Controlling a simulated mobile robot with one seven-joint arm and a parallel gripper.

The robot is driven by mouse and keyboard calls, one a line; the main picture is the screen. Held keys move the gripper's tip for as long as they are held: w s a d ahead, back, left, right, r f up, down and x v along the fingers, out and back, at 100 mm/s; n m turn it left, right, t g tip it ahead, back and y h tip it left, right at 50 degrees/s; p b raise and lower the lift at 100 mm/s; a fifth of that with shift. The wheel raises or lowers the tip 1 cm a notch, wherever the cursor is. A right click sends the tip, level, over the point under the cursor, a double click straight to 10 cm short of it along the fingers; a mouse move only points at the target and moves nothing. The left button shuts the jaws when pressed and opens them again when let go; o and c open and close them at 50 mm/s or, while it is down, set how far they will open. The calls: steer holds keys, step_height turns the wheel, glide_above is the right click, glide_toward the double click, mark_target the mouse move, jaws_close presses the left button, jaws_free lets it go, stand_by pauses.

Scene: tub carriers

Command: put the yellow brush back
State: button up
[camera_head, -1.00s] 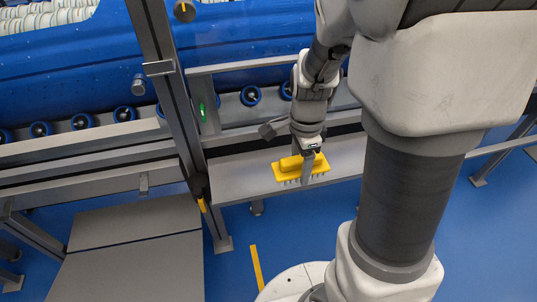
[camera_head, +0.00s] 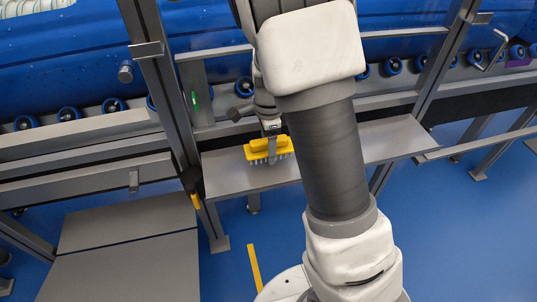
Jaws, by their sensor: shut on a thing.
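The yellow brush (camera_head: 283,146) has a yellow block with pale bristles pointing down. My gripper (camera_head: 271,156) is shut on the brush from above, one finger showing across its near side. The brush is level over the grey shelf (camera_head: 225,180), close to its surface. I cannot tell whether the bristles touch the shelf. My arm hides the part of the shelf to the right of the brush.
A grey post (camera_head: 163,95) stands left of the shelf. Behind the shelf runs a rail with blue rollers (camera_head: 113,105) and a blue tub-like body (camera_head: 70,60). A grey platform (camera_head: 125,250) lies at lower left. The shelf's right part is bare.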

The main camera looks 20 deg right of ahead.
steer(key=shift+f+b, duration=0.3)
steer(key=shift+f, duration=0.95)
steer(key=shift+f, duration=0.15)
steer(key=o, duration=1.2)
